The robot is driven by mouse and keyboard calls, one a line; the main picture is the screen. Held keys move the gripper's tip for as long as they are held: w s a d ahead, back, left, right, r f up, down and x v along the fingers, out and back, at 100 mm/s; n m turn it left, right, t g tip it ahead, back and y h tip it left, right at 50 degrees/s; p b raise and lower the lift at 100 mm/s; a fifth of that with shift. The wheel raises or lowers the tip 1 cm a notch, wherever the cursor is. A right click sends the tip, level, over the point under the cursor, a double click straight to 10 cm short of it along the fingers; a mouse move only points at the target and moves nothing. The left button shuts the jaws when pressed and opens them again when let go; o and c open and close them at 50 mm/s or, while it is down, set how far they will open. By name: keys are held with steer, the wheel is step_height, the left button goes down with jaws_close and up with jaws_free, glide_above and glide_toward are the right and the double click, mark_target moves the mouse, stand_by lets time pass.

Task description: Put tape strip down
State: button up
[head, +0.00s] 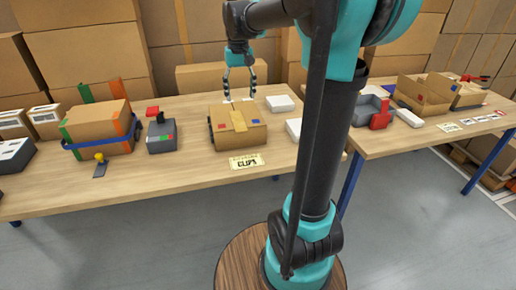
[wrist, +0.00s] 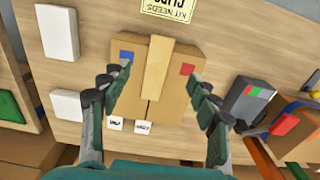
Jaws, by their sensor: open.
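A tan tape strip (head: 238,121) lies across the top of a closed cardboard box (head: 226,137) on the wooden table. In the wrist view the tape strip (wrist: 156,68) runs along the seam between the flaps, with a blue square and a red square on either side of it. My gripper (head: 239,97) is above and behind the box in the head view. In the wrist view my gripper (wrist: 157,95) has its two fingers spread wide over the box (wrist: 180,100), with nothing between them that it holds.
White blocks (head: 281,103) lie right of the box. A grey device with a red top (head: 160,135) and a strapped carton (head: 98,128) stand to its left. A label card (head: 246,161) lies in front. A second table (head: 420,135) on the right holds an open box.

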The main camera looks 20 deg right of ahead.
steer(key=s+d+f+t, duration=0.2)
steer(key=s+f, duration=0.8)
steer(key=f, duration=0.1)
steer(key=s+d+f+t, duration=0.1)
steer(key=s+f+t, duration=0.1)
steer(key=s+f, duration=0.9)
steer(key=shift+d, duration=0.35)
